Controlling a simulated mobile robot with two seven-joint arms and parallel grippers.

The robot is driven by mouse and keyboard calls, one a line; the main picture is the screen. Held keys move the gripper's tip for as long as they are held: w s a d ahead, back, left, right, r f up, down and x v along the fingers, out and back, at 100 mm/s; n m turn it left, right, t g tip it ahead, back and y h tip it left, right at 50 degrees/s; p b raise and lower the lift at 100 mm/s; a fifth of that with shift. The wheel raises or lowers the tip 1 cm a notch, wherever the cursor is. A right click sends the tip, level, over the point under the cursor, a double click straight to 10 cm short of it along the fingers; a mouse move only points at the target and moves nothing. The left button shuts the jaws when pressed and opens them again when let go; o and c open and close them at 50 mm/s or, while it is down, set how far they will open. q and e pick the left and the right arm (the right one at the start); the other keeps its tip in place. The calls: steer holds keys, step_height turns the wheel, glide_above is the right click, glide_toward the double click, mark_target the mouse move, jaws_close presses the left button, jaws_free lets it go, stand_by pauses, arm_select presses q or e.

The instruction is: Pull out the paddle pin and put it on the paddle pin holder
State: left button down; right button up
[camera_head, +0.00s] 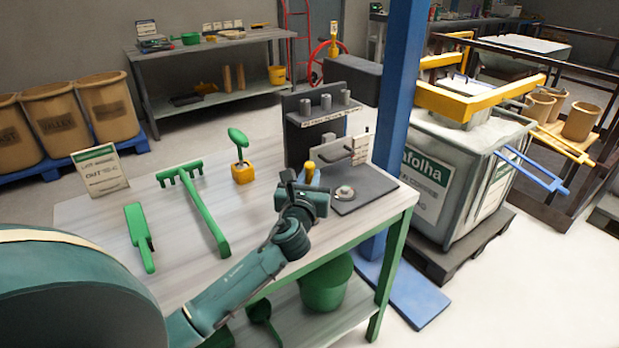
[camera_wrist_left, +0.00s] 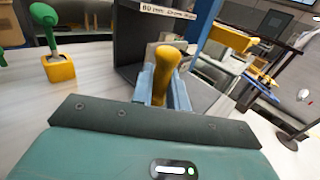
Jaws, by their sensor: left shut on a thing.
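My left gripper (camera_head: 308,180) is at the right part of the table, in front of the dark grey fixture (camera_head: 358,188). It is shut on a yellow handle (camera_head: 310,168), which looks like the paddle pin's. In the left wrist view the yellow handle (camera_wrist_left: 164,75) stands up between the two blue-grey fingers. Its lower end is hidden by the gripper, so I cannot tell whether it is in the fixture or clear of it. A dark labelled rack (camera_head: 309,138) with grey cylinders on it stands just behind. It may be the pin holder. My right gripper is not in view.
A yellow block with a green knob (camera_head: 242,172) stands left of my gripper. A green rake (camera_head: 205,212), a green hand tool (camera_head: 139,236) and a sign card (camera_head: 100,172) are farther left on the table (camera_head: 90,212). A blue post (camera_head: 400,90) rises at the right edge.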

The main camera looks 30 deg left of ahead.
arm_select(q)
steer(key=shift+f+b, duration=1.35)
steer(key=shift+f, duration=0.7)
steer(key=c, duration=1.3)
jaws_free()
steer(key=shift+s+d, duration=0.1)
steer(key=shift+s, duration=0.15)
steer(key=v, duration=1.2)
steer(key=shift+s+d, duration=0.2)
steer(key=shift+s, duration=0.1)
steer(key=shift+f, duration=0.1)
